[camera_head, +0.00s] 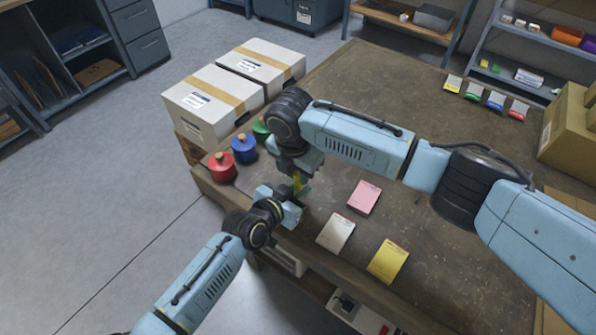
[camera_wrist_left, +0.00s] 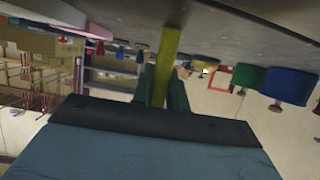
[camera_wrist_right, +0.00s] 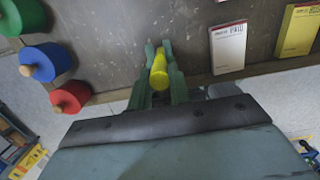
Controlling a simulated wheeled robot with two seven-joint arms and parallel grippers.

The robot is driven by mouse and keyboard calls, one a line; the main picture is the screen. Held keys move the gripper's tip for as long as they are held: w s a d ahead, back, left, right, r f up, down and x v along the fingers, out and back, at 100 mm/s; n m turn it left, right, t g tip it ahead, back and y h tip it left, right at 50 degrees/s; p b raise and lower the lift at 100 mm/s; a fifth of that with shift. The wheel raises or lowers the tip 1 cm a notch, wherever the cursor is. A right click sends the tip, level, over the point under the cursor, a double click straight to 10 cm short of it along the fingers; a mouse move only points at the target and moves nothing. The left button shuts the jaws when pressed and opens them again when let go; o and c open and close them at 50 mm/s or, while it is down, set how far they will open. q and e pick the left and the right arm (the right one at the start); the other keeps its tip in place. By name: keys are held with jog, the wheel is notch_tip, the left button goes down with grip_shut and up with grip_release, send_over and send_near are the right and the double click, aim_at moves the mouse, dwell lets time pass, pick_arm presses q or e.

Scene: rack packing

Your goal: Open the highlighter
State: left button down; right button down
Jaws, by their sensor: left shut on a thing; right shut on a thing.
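The yellow highlighter (camera_head: 297,183) stands roughly upright between my two grippers near the table's left edge. My right gripper (camera_head: 299,176) comes from above and is shut on its upper part; the right wrist view shows the yellow end (camera_wrist_right: 159,76) between the green fingers. My left gripper (camera_head: 293,203) comes from below left and is shut on its lower part; the left wrist view shows the yellow body (camera_wrist_left: 166,62) between the fingers. The grippers are very close together. I cannot tell whether the cap and body are apart.
Red (camera_head: 222,167), blue (camera_head: 244,149) and green (camera_head: 261,130) knobbed pots stand at the table's left edge. Pink (camera_head: 364,197), white (camera_head: 336,233) and yellow (camera_head: 388,261) packs lie right of the grippers. White boxes (camera_head: 213,103) stand beyond the pots. The middle of the table (camera_head: 390,95) is clear.

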jog(key=shift+r, duration=0.15)
dwell(0.4)
jog(key=shift+r, duration=1)
jog(key=shift+r, duration=1.95)
pick_arm(q)
jog(key=c, duration=1.3)
grip_release()
